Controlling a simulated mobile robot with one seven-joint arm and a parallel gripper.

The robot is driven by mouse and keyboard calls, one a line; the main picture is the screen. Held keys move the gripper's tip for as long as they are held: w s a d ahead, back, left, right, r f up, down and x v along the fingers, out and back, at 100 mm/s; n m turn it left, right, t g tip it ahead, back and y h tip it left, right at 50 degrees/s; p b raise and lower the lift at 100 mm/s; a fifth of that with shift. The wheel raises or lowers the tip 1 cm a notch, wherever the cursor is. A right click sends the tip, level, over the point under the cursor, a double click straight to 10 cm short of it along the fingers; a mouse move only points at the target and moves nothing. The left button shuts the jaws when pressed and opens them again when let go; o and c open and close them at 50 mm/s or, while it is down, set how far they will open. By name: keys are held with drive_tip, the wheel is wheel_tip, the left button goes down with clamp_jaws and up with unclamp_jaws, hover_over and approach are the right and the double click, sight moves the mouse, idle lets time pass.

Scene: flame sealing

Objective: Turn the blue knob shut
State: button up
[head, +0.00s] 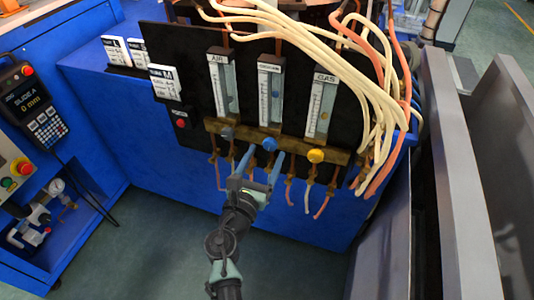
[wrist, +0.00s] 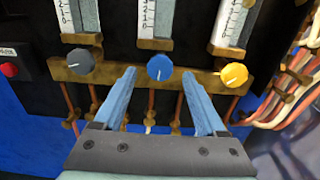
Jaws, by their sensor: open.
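The blue knob (head: 269,144) is the middle of three knobs on a brass bar, below the middle flow meter. In the wrist view the blue knob (wrist: 160,67) is round with a white pointer mark, and it lies between and beyond my fingertips. My gripper (head: 260,160) is open, with its two blue fingers pointing up at the bar. In the wrist view the gripper (wrist: 157,80) has one fingertip left of the knob and one right of it. Nothing is held. I cannot tell the exact depth gap between the fingertips and the knob.
A grey knob (wrist: 82,62) sits left of the blue one and a yellow knob (wrist: 234,74) sits right, both on the brass bar (wrist: 120,72). Copper pipes hang below. Pale hoses (head: 375,90) crowd the right side. A red button (head: 181,123) is on the panel's left.

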drive_tip(key=shift+x, duration=1)
clamp_jaws()
